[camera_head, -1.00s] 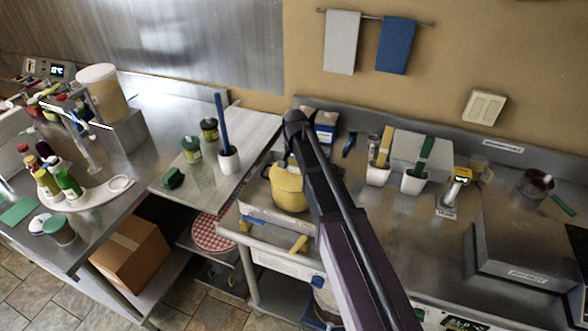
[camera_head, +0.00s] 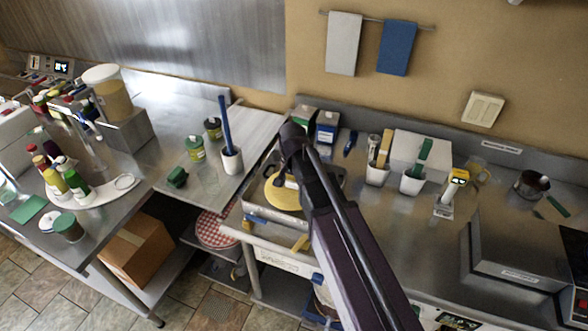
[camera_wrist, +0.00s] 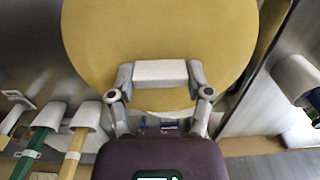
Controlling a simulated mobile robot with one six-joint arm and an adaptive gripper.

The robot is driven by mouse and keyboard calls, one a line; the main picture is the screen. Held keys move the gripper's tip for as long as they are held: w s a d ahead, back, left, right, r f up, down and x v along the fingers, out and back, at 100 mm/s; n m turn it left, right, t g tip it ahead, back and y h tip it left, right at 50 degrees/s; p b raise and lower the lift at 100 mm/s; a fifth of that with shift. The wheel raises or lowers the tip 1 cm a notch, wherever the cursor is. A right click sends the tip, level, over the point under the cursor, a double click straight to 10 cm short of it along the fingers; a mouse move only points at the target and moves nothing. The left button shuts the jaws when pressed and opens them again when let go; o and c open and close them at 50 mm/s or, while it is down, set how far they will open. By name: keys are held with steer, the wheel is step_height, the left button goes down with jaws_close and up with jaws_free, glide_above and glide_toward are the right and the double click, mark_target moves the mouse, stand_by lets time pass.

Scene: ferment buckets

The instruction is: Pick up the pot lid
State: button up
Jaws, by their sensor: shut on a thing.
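The pot lid (camera_head: 285,198) is a round, yellow disc, seen in the head view over the tray area left of my arm. My gripper (camera_head: 284,180) is at its top, partly hidden behind my wrist. In the wrist view the lid (camera_wrist: 160,30) fills the upper middle. There my gripper (camera_wrist: 160,76) is shut on the lid, with a pale bar between its fingertips at the lid's face. I cannot tell how far the lid is from what lies under it, and no pot shows clearly below.
A white cup with a blue-handled tool (camera_head: 231,160) stands to the left. White holders with brushes (camera_head: 378,174) and a grey box (camera_head: 420,150) stand to the right. Two cartons (camera_head: 326,126) are behind. The counter right of my arm has bare room.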

mark_target(290, 201)
steer(key=shift+s+a+r, duration=0.15)
steer(key=shift+s+a, duration=0.05)
steer(key=shift+s, duration=1.15)
steer(key=shift+s+a+r, duration=0.1)
steer(key=shift+s+a, duration=0.1)
steer(key=shift+s, duration=1.1)
steer(key=shift+f, duration=0.1)
